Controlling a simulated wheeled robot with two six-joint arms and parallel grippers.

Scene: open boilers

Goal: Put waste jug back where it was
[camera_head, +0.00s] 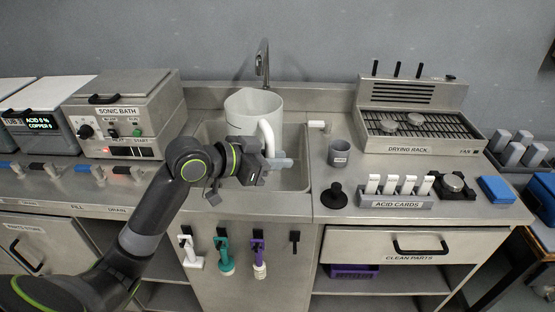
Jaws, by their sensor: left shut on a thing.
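The waste jug (250,108) is a large whitish translucent jug with a pale handle (267,137) on its near side. It is at the sink (299,176), below the tap. My left gripper (278,163) is at the handle and shut on it. My left arm comes in from the lower left and hides the lower part of the jug, so I cannot tell whether it touches the sink floor. My right gripper is not in view.
The sonic bath (125,120) stands left of the sink. A tap (262,62) rises behind the jug. A grey cup (339,152), a black plunger-like item (334,196), the acid cards rack (396,200) and the drying rack (418,128) stand on the right counter.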

